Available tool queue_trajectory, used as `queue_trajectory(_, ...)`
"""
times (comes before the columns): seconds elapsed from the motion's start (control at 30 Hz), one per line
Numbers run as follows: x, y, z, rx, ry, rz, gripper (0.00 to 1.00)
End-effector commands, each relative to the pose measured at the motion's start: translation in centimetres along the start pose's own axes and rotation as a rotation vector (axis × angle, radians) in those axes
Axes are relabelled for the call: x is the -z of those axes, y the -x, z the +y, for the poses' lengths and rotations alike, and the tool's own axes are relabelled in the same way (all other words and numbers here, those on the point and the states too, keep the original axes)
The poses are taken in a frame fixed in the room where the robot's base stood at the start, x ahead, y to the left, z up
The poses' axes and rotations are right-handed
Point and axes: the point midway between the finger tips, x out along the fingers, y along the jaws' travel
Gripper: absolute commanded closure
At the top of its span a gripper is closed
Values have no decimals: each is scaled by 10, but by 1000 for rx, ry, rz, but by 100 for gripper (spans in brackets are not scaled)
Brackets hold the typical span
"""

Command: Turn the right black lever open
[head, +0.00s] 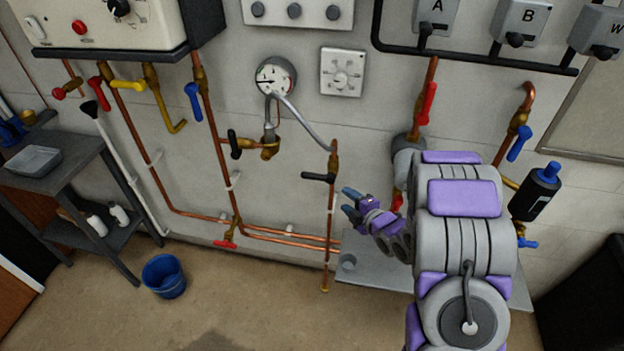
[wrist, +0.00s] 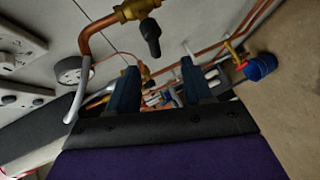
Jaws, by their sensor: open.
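The right black lever (head: 318,177) sits on a brass valve (head: 333,162) on a vertical copper pipe. It points left, crosswise to the pipe. In the wrist view the lever (wrist: 151,38) hangs from its brass valve (wrist: 136,9), above the blue-black fingers. My gripper (head: 348,201) is open and empty, just right of and below the lever, apart from it. Its two fingers also show in the wrist view (wrist: 158,76), with nothing gripped between them. The left black lever (head: 234,144) is on another valve further left, roughly upright.
A round gauge (head: 272,76) with a grey hose (head: 305,118) running to the right valve is above left. Red, yellow and blue levers are on nearby pipes. A grey bench (head: 370,280) stands below my arm. A blue bucket (head: 164,277) is on the floor.

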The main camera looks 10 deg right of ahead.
Motion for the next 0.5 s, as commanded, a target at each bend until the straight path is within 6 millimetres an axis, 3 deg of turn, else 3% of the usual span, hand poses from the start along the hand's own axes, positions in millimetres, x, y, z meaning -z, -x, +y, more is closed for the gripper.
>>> queue_trajectory(0.07, 5, -2, -8, -54, 14, 38, 50)
queue_trajectory(0.33, 15, -6, -7, -142, 39, 86, 50)
queue_trajectory(0.5, 17, -26, -5, -140, 39, 87, 50)
